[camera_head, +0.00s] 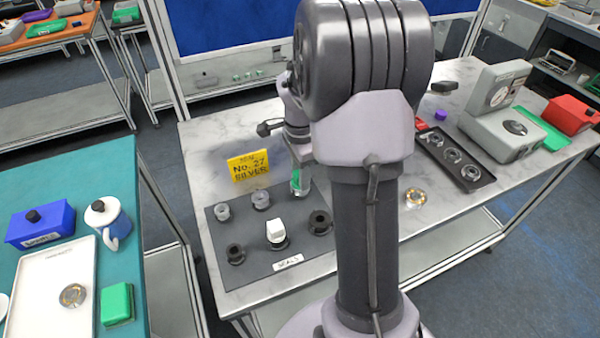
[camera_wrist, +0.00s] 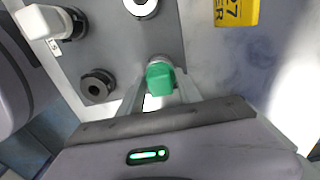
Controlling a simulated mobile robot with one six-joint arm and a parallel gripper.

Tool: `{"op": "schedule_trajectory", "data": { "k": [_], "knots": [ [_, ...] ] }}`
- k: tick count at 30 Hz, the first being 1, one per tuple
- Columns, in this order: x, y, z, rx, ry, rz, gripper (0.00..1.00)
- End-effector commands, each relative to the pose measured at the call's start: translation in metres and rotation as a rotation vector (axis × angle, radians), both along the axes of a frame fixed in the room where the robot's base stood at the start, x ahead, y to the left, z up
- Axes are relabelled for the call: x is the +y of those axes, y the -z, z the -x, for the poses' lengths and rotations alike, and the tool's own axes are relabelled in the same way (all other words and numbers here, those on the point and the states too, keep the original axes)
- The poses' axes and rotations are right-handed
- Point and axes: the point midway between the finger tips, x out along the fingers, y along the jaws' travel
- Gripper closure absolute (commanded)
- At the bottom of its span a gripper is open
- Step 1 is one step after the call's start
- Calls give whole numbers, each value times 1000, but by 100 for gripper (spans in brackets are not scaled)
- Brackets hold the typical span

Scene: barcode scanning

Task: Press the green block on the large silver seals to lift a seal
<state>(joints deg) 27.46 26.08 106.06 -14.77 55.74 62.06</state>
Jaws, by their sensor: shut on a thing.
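My gripper (camera_wrist: 160,98) is shut on the green block (camera_wrist: 160,78). In the wrist view a silver seal (camera_wrist: 159,60) shows right at the block's far end; whether they touch or are a little apart I cannot tell. In the head view the green block (camera_head: 296,178) is upright over the back right corner of the dark seals mat (camera_head: 285,279), with the silver seal (camera_head: 299,190) at its foot. Two other silver seals, one (camera_head: 260,199) in the middle and one (camera_head: 222,212) at left, stand in the same row. My arm hides part of the gripper.
Black seals (camera_head: 235,254) (camera_head: 320,222) stand in the front row, with a white block (camera_head: 275,228) on the middle one. A yellow sign (camera_head: 248,166) reading No. 27 SILVER stands behind the mat.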

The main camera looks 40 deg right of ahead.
Motion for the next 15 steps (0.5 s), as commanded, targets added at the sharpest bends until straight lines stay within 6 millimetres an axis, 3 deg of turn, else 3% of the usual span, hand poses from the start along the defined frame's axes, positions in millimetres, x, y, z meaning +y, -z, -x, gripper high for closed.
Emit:
{"op": "schedule_trajectory", "data": {
  "k": [10, 15],
  "knots": [
    [1, 2, 2, 5, 0, -3, 100],
    [1, -8, 1, 4, 1, -3, 100]
  ]
}}
